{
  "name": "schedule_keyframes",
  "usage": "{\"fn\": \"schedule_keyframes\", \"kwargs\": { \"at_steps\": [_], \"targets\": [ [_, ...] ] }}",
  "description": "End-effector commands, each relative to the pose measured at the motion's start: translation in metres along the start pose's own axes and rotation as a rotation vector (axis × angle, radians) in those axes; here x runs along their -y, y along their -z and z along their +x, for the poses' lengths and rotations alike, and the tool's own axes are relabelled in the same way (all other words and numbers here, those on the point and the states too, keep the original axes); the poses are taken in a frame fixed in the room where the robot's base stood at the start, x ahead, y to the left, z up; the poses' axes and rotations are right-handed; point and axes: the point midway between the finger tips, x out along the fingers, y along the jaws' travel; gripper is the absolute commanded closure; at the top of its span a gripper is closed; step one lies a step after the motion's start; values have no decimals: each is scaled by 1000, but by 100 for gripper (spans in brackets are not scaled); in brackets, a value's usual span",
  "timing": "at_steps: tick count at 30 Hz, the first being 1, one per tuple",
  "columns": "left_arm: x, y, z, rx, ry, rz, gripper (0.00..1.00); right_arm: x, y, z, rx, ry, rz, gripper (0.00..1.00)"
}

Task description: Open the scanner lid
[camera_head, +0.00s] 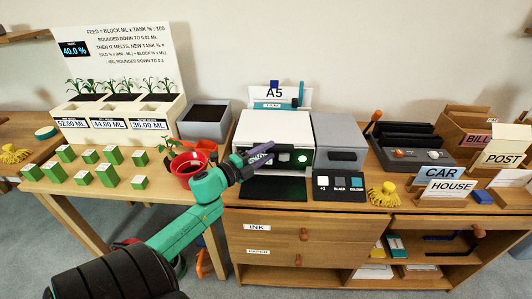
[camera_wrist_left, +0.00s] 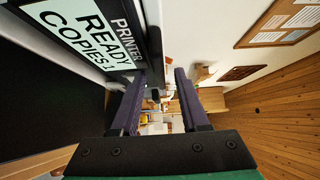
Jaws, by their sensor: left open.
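The printer (camera_head: 306,134) stands on the wooden desk with a flat white top (camera_head: 275,124), which looks like the scanner lid and lies shut. Its dark front has small buttons and a lit green spot. My left gripper (camera_head: 262,154) is in front of the printer's front face, below the lid's front edge. In the left wrist view its two dark fingers (camera_wrist_left: 159,95) are apart with nothing between them. The printer's display (camera_wrist_left: 92,32), reading READY COPIES 1, is close beside the left finger. My right gripper is not in view.
A grey box (camera_head: 341,143) stands right of the printer, with a dark button panel (camera_head: 339,186) in front. A red pot (camera_head: 187,167) with a plant is near my left arm. Green blocks (camera_head: 107,175) cover the left table. An A5 sign (camera_head: 274,95) stands behind the printer.

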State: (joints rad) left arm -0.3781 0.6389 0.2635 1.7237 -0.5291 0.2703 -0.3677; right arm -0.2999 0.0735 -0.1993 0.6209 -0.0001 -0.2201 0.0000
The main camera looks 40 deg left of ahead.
Motion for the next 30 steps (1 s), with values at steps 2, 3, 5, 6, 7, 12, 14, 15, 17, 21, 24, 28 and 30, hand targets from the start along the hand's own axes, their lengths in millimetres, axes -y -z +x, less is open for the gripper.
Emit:
{"fn": "schedule_keyframes", "kwargs": {
  "at_steps": [2,3,5,6,7,12,14,15,17,21,24,28,30],
  "targets": [
    [0,0,0,0,0,0,55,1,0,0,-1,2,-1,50],
    [0,0,0,0,0,0,59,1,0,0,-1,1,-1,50],
    [0,0,0,0,0,-1,82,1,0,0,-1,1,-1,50],
    [0,0,0,0,0,-1,97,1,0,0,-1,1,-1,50],
    [0,0,0,0,0,-1,100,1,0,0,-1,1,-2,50],
    [0,0,-1,0,0,-1,100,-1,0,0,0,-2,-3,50],
    [0,0,-1,0,0,-1,100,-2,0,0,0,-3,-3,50],
    [0,0,-1,0,0,-1,100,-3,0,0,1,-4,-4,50],
    [0,0,-1,0,0,-1,100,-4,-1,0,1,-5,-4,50],
    [0,0,-1,0,0,-1,100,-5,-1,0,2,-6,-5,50],
    [0,0,-1,0,0,-1,100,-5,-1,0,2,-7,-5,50],
    [-1,0,-1,0,-1,-1,100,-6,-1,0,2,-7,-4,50],
    [-1,0,-1,0,-1,-1,100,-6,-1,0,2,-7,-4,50]
  ]
}}
